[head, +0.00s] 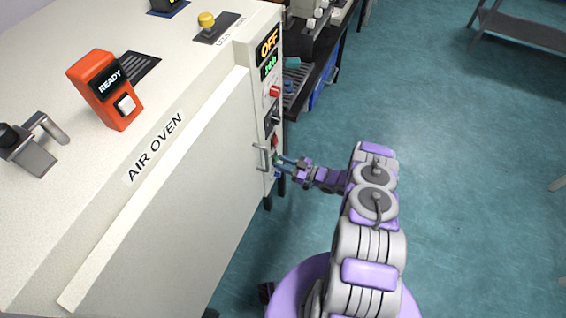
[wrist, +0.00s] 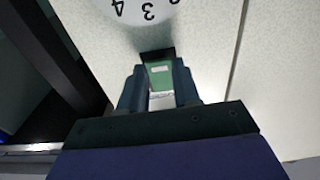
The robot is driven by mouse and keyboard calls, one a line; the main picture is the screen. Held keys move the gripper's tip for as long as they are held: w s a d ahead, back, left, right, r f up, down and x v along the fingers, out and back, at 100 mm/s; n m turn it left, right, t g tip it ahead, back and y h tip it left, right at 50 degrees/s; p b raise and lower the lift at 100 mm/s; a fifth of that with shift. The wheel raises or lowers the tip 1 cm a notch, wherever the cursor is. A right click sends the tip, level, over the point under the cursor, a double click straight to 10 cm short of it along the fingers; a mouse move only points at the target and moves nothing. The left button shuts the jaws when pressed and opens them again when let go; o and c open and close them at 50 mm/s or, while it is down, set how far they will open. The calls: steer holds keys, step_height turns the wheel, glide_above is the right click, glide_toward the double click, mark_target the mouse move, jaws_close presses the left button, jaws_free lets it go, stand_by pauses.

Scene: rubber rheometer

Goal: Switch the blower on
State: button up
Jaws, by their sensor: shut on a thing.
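The white air oven (head: 165,195) stands at left with a narrow control panel on its right end. The panel carries a display reading OFF (head: 268,45), a smaller green readout (head: 268,67), a red knob (head: 273,91) and a dark knob (head: 275,118). My gripper (head: 281,160) is at the panel's lower part. In the wrist view my gripper (wrist: 158,88) has its two fingers on either side of a green switch (wrist: 159,75) in a black mount, shut on it. A white part shows below the green. No label naming the blower is readable.
A numbered white dial (wrist: 145,8) lies just above the switch. A metal handle (head: 262,157) sticks out left of my gripper. An orange READY box (head: 105,88) stands on the oven top. Open teal floor (head: 460,130) lies to the right.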

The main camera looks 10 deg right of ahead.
steer(key=shift+w+y, duration=0.1)
steer(key=shift+y, duration=0.2)
steer(key=o, duration=1.1)
steer(key=shift+c, duration=0.2)
steer(key=shift+d, duration=0.1)
steer(key=b+v, duration=0.1)
steer(key=v, duration=1.6)
steer(key=shift+s, duration=0.2)
steer(key=shift+f, duration=0.15)
